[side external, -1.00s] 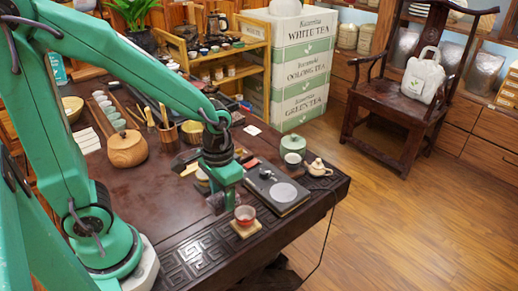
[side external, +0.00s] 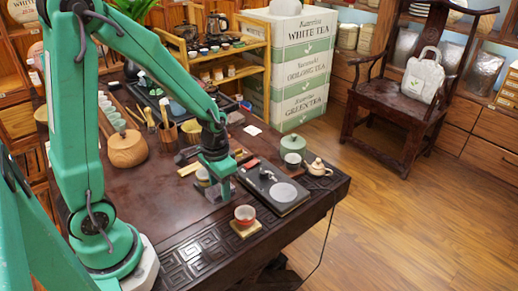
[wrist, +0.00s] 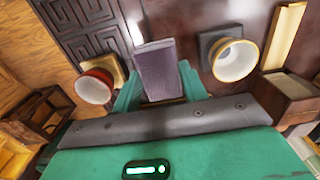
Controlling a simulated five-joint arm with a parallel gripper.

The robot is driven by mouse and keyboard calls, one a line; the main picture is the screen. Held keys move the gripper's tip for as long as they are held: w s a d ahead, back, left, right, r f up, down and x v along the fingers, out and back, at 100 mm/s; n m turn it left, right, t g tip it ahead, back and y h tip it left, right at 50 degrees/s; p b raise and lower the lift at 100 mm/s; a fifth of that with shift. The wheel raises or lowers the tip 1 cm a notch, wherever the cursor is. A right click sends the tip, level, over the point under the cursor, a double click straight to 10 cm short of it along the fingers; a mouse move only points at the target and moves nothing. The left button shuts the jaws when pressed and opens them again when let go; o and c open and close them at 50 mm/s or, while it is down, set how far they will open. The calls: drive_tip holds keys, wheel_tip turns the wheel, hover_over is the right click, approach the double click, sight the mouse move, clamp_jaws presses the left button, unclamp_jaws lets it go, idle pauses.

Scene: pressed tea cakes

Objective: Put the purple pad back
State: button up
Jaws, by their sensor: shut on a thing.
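The purple pad (wrist: 158,68) is a flat, dull purple-grey rectangle, held between the fingers of my gripper (wrist: 160,85) in the wrist view. It points away from the jaws toward the table. In the side view my gripper (side external: 218,190) is low over the front part of the dark table; the pad is mostly hidden there. I cannot tell whether it touches the table. A red cup (wrist: 95,85) on a yellow pad (wrist: 115,72) is left of it in the wrist view. A white, yellow-rimmed cup (wrist: 234,60) on a dark pad (wrist: 207,42) is to the right.
In the side view the red cup (side external: 245,214) stands near the front edge. A black tray (side external: 272,190) with a grey disc lies right of my gripper. A green canister (side external: 292,148) and a small teapot (side external: 318,168) stand behind it. Carved table border (side external: 195,245) is bare at the front.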

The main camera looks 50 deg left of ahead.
drive_tip(key=shift+f, duration=1.9)
drive_tip(key=shift+f, duration=0.15)
drive_tip(key=o, duration=0.9)
drive_tip(key=shift+r, duration=6.15)
drive_tip(key=shift+r, duration=0.1)
